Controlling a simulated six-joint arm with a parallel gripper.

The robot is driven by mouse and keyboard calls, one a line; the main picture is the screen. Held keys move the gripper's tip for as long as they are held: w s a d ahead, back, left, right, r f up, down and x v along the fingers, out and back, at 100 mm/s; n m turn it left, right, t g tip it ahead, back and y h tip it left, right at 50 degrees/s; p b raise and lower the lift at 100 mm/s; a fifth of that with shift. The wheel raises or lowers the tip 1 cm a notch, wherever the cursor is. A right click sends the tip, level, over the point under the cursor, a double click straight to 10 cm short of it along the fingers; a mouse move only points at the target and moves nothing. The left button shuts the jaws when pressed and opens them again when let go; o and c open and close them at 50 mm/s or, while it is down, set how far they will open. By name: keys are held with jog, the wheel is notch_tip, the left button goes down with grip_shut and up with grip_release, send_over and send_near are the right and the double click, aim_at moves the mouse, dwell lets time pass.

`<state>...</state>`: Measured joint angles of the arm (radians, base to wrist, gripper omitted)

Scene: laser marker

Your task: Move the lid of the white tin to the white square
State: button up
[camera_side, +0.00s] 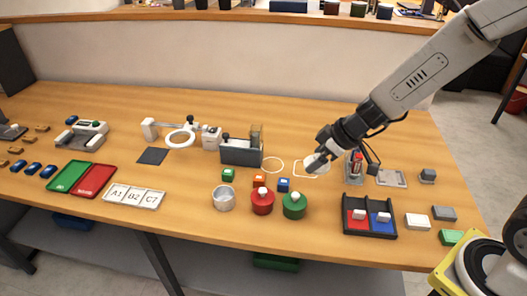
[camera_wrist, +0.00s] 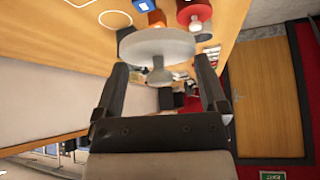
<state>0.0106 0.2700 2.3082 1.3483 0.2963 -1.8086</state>
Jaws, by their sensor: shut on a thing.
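The white lid (camera_side: 316,163) is a pale disc in my gripper (camera_side: 325,153). In the wrist view the lid (camera_wrist: 157,44) sits between the two dark fingers of my gripper (camera_wrist: 162,68), with its knob (camera_wrist: 160,76) facing the camera. The white square (camera_side: 300,175) is an outline on the table; the lid covers part of it in the side view. I cannot tell whether the lid touches the table. The white tin (camera_side: 223,199) stands without a lid, left of the red tin.
The red tin (camera_side: 262,203) and green tin (camera_side: 294,207) stand in front, with small green, orange and blue blocks (camera_side: 283,185) behind. A circle outline (camera_side: 272,164) lies left of the square. A black two-part tray (camera_side: 370,228) and a device (camera_side: 355,168) stand to the right.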

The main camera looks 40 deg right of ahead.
jog(key=s+d+f+m+h, duration=0.1)
jog(key=s+d+m, duration=0.1)
jog(key=d, duration=0.5)
jog(key=shift+s+d+t, duration=0.25)
jog(key=shift+d+t, duration=0.05)
jog(key=shift+d, duration=0.05)
jog(key=shift+w+f, duration=0.1)
jog(key=shift+f, duration=0.05)
send_over(300, 167)
jog(key=s, duration=0.2)
jog(key=shift+s+d+f, duration=0.1)
jog(key=shift+d+f, duration=0.1)
jog(key=shift+f, duration=2.1)
jog(key=shift+d+f, duration=0.15)
jog(key=shift+f, duration=2.15)
jog(key=shift+f, duration=0.15)
jog(key=shift+w+f, duration=0.25)
jog(key=shift+f, duration=1.45)
jog(key=shift+f, duration=0.1)
